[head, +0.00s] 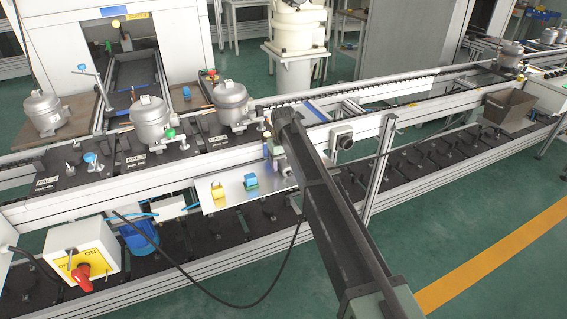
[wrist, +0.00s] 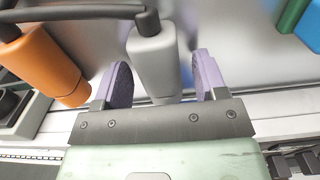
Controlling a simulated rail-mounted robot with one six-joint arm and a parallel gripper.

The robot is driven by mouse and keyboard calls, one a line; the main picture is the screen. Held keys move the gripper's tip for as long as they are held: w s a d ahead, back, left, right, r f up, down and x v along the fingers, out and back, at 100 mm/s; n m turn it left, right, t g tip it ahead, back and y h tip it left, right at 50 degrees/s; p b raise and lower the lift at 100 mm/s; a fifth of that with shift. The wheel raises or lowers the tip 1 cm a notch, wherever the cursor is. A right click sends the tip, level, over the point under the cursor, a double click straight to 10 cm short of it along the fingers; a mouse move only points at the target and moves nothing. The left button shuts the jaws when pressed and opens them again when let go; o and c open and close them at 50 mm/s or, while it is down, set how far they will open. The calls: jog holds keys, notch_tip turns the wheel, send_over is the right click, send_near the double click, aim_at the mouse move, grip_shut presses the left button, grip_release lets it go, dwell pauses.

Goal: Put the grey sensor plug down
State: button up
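The grey sensor plug (wrist: 155,60) is in the middle of the wrist view, a grey cylinder with a black upper end. My gripper (wrist: 165,80) has its two purple-padded fingers on either side of it. A narrow gap shows between the plug and the right finger; on the left the finger is very close, and contact there is hard to judge. The plug's lower end is near the gripper's dark crossbar. In the head view my arm hides most of the gripper, and I cannot make out the plug there.
An orange plug (wrist: 45,65) with a black cable is left of the grey one. A blue object (wrist: 309,25) and a green one (wrist: 291,15) are at upper right. In the head view, a shiny plate (head: 232,203) bears a yellow block (head: 217,191) and a blue block (head: 250,182).

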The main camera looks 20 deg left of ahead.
aim_at(285, 162)
notch_tip(285, 162, up, 12)
jog(key=p, duration=1.2)
jog(key=shift+r, duration=0.15)
jog(key=s+d+m, duration=0.1)
jog(key=s+d, duration=0.3)
jog(key=d, duration=0.6)
jog(key=s+d+m, duration=0.2)
jog(key=s+d, duration=0.2)
jog(key=d, duration=0.5)
jog(key=s+d+m, duration=0.1)
jog(key=s+d, duration=0.3)
jog(key=d, duration=0.6)
jog(key=s+d+m, duration=0.4)
jog(key=s+d, duration=1.2)
jog(key=shift+s+d+m, duration=0.15)
jog(key=shift+m, duration=0.25)
